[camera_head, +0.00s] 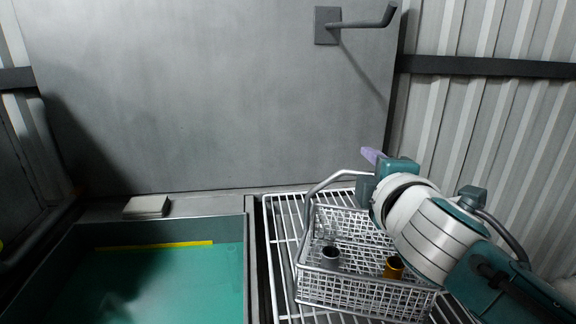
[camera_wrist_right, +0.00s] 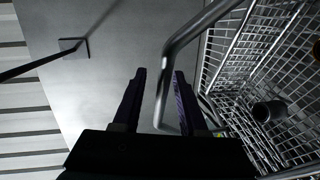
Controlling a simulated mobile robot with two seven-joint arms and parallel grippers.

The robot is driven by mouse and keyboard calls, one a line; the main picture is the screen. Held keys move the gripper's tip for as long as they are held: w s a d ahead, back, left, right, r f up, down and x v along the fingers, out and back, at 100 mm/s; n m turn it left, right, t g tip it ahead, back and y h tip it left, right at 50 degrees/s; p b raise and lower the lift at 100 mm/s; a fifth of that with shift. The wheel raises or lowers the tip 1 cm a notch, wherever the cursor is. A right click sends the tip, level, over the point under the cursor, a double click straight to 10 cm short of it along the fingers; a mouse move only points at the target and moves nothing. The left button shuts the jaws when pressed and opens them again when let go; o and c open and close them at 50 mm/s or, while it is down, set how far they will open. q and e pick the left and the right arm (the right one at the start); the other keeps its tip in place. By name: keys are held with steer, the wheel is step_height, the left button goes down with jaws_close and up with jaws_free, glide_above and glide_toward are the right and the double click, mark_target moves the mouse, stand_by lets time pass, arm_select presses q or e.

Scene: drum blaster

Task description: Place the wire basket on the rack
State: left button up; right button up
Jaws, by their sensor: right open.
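The wire basket (camera_head: 360,290) is on the white wire rack (camera_head: 285,235) at the lower right of the head view. It holds a grey cylinder (camera_head: 330,257) and a brass cylinder (camera_head: 393,267). My right gripper (camera_head: 371,166) is at the far side of the basket, by the top of its handle (camera_head: 325,184). In the wrist view the right gripper (camera_wrist_right: 160,73) is open. The bent handle bar (camera_wrist_right: 167,65) passes between its purple fingers there, and I cannot tell if it touches them. The wrist and forearm hide the basket's right part. My left gripper is not in view.
A sink-like basin (camera_head: 180,285) with a green interior and a yellow strip (camera_head: 155,245) is left of the rack. A small pale block (camera_head: 147,206) lies on its back ledge. A hook (camera_head: 365,23) juts from the grey back wall. Corrugated wall (camera_head: 450,120) closes the right side.

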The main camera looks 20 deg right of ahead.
steer(key=v, duration=1.1)
steer(key=s+d+f+m+g, duration=0.1)
steer(key=s+f+m+g, duration=0.45)
steer(key=s+m, duration=0.25)
steer(key=s+a+f+m+g+y, duration=0.3)
steer(key=s+a+g+y, duration=0.2)
steer(key=s, duration=0.6)
steer(key=shift+s+a+g+y, duration=0.2)
steer(key=shift+a+g+y, duration=0.2)
steer(key=shift+a, duration=0.65)
